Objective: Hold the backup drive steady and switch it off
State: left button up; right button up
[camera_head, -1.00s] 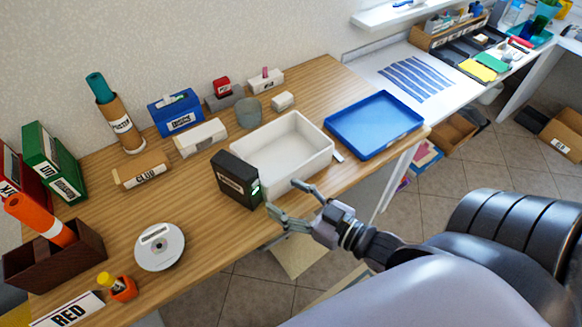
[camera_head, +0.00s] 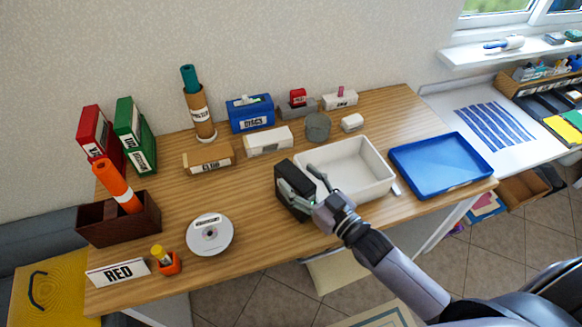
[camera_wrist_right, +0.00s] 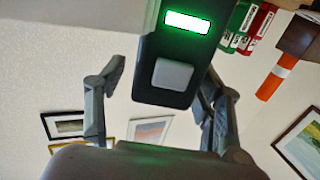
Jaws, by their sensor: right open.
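The backup drive (camera_head: 288,197) is a black upright box near the front edge of the wooden table, beside the white bin. In the right wrist view, the drive (camera_wrist_right: 153,85) shows a lit green light (camera_wrist_right: 187,22) and a pale square button (camera_wrist_right: 173,75) on its face. My right gripper (camera_head: 302,180) is open at the drive's right side and covers part of it. In the wrist view its fingers stand either side of the drive, the left one apart from it; contact on the right cannot be told. My left gripper is not in view.
The white bin (camera_head: 378,187) stands close right of the drive, with a blue tray (camera_head: 440,187) beyond. Boxes line the back. Bare table lies left of the drive.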

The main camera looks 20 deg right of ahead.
aim_at(291, 171)
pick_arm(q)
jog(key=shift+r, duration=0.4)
pick_arm(e)
jog(key=shift+x, duration=1.95)
jog(key=shift+c, duration=0.2)
grip_shut()
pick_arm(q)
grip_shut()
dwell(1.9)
